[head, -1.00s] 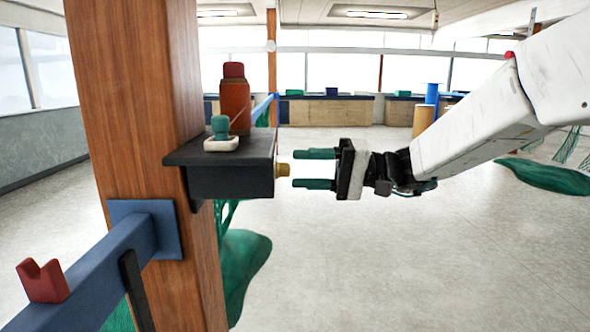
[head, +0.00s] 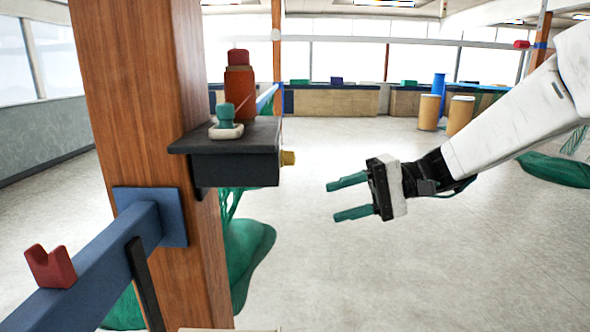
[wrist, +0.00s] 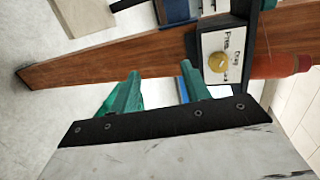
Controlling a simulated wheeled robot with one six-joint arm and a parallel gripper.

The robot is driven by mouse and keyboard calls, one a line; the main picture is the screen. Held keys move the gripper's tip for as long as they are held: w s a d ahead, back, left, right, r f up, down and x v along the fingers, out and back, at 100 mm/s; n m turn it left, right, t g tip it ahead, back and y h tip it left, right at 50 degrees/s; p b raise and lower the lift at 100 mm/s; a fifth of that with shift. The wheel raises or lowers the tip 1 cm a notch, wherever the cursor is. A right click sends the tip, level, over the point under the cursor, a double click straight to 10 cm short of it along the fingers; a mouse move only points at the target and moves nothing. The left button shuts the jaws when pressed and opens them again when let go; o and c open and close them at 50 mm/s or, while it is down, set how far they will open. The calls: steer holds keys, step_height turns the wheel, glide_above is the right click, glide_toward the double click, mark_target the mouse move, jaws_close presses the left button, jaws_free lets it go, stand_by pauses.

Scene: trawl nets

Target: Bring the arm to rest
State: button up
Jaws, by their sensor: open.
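My gripper (head: 349,195) is open and empty in the head view, its two green fingers apart and pointing left. It hangs in free air to the right of and a little below the black shelf box (head: 236,168) on the wooden post. A brass knob (head: 288,158) sticks out of the box's right end, clear of the fingers. In the wrist view the green fingers (wrist: 155,92) stand apart with nothing between them. The knob (wrist: 218,62) sits there on a pale lettered plate, beyond the fingertips.
A red-brown bottle (head: 239,92) and a small green-knobbed item (head: 225,122) stand on the shelf. The wooden post (head: 140,110) carries a blue rail (head: 95,262) with a red notched block (head: 50,267). Green netting (head: 248,255) hangs behind.

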steer(key=s+d+f+h, duration=0.2)
steer(key=s+d+h, duration=0.3)
steer(key=s, duration=0.3)
steer(key=s+d+f+t+h, duration=0.1)
steer(key=s+d+f+h, duration=0.2)
steer(key=s+d+h, duration=0.2)
steer(key=s+d+f+t+h, duration=0.1)
steer(key=s+d+h, duration=0.3)
steer(key=s, duration=0.7)
steer(key=shift+d+f+h, duration=0.4)
steer(key=shift+f+h, duration=0.1)
steer(key=shift+f, duration=0.25)
